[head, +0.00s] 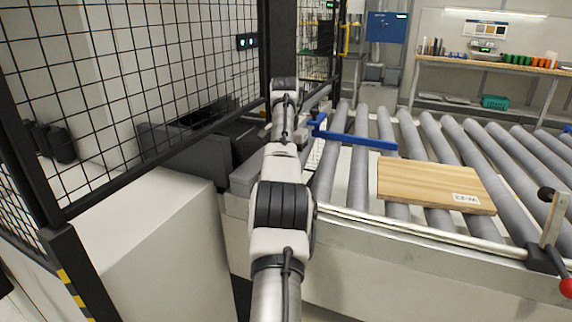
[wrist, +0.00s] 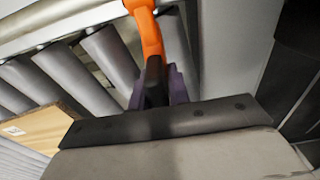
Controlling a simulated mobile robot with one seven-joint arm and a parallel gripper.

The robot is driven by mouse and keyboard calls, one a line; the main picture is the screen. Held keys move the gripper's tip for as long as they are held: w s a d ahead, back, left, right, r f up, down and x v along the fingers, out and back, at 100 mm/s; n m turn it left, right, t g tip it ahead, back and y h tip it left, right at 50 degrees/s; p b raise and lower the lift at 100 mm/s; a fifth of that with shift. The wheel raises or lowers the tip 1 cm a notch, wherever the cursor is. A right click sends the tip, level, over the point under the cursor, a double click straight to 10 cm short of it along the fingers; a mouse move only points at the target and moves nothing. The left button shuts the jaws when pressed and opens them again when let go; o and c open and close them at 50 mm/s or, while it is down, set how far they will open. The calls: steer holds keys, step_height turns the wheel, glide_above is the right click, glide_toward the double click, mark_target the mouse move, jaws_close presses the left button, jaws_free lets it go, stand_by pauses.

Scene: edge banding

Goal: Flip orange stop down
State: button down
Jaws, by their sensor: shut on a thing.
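The orange stop (wrist: 148,32) shows in the wrist view as a curved orange arm rising from between my fingers to the top edge. My gripper (wrist: 158,86), with dark, purple-edged fingers, is shut on the lower part of the stop. That lower part is mostly hidden by the fingers. In the head view my own arm reaches forward to the left end of the roller conveyor, and the orange stop and my fingertips cannot be made out there.
The roller conveyor (head: 358,185) carries a wooden board (head: 425,184) and a blue bar (head: 355,138) lies across its rollers. A black mesh fence (head: 150,70) stands close on the left. A lever with a red knob (head: 566,288) is at the right edge.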

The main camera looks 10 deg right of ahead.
steer(key=shift+s+f, duration=0.15)
steer(key=shift+f, duration=0.15)
steer(key=c, duration=1.4)
jaws_free()
steer(key=shift+r, duration=0.1)
steer(key=shift+r, duration=0.15)
step_height(320, 180, up, 14)
steer(key=p, duration=1.2)
steer(key=shift+a, duration=0.15)
steer(key=shift+s+f, duration=0.15)
steer(key=shift+f, duration=0.15)
